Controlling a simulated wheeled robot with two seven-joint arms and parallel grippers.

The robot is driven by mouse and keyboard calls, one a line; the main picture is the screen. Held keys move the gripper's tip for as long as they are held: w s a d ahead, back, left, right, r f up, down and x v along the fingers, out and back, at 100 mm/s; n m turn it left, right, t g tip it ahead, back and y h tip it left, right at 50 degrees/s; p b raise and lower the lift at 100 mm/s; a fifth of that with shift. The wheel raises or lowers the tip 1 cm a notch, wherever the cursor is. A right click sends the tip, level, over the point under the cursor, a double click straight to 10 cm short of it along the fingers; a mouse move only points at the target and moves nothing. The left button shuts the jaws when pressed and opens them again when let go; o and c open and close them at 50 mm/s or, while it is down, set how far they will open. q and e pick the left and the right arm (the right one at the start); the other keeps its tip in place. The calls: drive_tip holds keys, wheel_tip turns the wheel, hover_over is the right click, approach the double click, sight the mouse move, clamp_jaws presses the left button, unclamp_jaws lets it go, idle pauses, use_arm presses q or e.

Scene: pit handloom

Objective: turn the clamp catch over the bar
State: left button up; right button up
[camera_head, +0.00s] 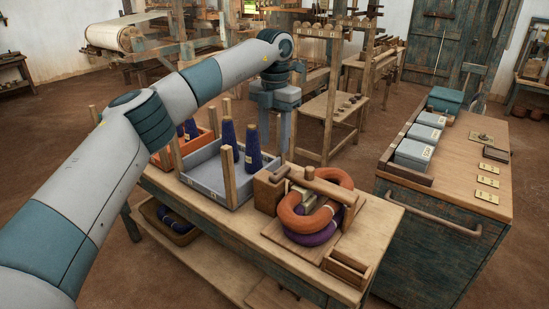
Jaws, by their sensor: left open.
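The wooden clamp (268,192) stands on the workbench in the middle of the picture. Its wooden bar (325,186) lies across an orange yarn hank (292,219) and a purple hank (311,238). My right gripper is not in view.
A grey tray (205,187) with dark blue cones and upright wooden posts stands left of the clamp. A small wooden box (346,268) sits at the bench's front right. A cabinet (440,230) with grey boxes stands to the right, across a gap.

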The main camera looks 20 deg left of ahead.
use_arm(q)
wheel_tip(320, 180, up, 7)
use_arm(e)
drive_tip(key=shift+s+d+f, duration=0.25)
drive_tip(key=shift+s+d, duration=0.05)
use_arm(q)
drive_tip(key=shift+f, duration=0.1)
